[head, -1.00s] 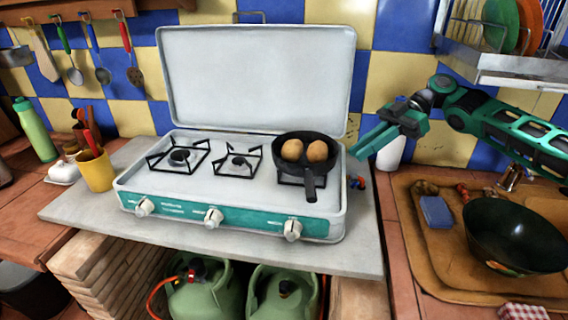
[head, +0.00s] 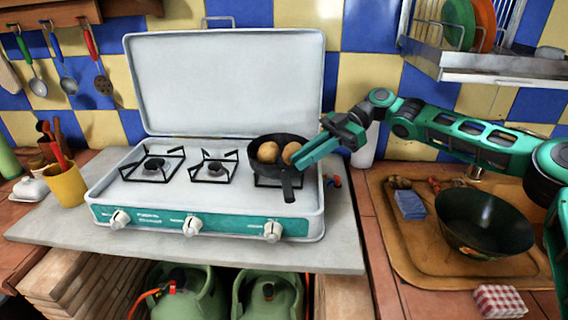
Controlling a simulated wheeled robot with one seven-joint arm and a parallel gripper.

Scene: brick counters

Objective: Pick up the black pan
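The black pan (head: 262,171) sits on the right burner of the white and teal stove (head: 203,196). Its handle (head: 287,186) points toward the front of the stove. Two brown round items (head: 268,152), like potatoes or eggs, lie in the pan. My gripper (head: 298,158) reaches in from the right, with its green fingers over or beside the pan's right rim. One finger partly covers the right round item in this view. I cannot tell whether the fingers touch the pan, or how far apart they are.
The stove's raised lid (head: 228,85) stands behind the burners. A yellow cup with utensils (head: 66,186) is at the left. A wooden tray (head: 400,235) at the right holds a dark bowl (head: 484,222) and a blue sponge (head: 409,204). A dish rack (head: 490,65) hangs above.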

